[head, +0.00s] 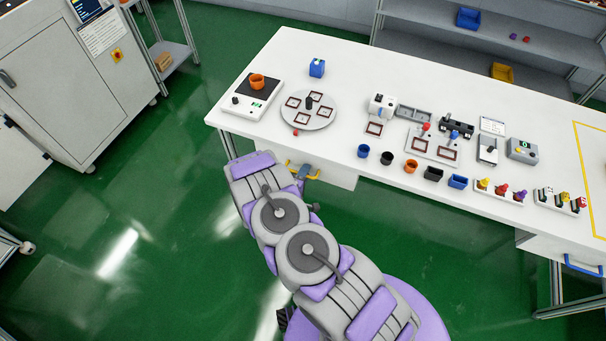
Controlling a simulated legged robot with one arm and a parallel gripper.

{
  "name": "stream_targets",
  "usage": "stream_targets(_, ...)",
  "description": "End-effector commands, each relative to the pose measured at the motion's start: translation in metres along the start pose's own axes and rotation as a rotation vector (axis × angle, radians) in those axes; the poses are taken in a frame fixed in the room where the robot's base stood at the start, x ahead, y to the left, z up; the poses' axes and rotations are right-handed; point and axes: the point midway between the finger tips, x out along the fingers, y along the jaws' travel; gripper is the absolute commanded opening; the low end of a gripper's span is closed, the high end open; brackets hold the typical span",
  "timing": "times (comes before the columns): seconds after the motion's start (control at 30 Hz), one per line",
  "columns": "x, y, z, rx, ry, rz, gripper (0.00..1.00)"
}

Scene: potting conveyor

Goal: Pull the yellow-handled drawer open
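The yellow handle (314,176) shows at the front edge of the white table, near the end of my arm. Its middle is partly covered by a small grey-blue part of my gripper (305,171). The drawer's pale front (340,178) shows under the tabletop, just right of the handle; I cannot tell whether it stands out from the table. My gripper is at the handle. My arm hides most of it, so I cannot tell whether its fingers are closed on the handle.
The white tabletop (340,70) holds a scale (247,103), a round turntable (309,108) and several small cups and tools. A blue handle (584,266) shows at the far right. Green floor (150,220) is clear left of my arm. A grey cabinet (75,80) stands at the upper left.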

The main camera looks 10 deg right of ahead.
Motion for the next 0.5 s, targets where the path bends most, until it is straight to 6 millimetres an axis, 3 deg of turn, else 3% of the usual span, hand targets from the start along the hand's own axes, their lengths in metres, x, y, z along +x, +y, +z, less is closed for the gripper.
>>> stream_targets(0.27, 0.0003, 0.0001, -0.004, -0.002, -0.004, 0.006, 0.32)
stream_targets(0.5, 0.0003, -0.0001, -0.002, -0.001, -0.003, 0.003, 0.09)
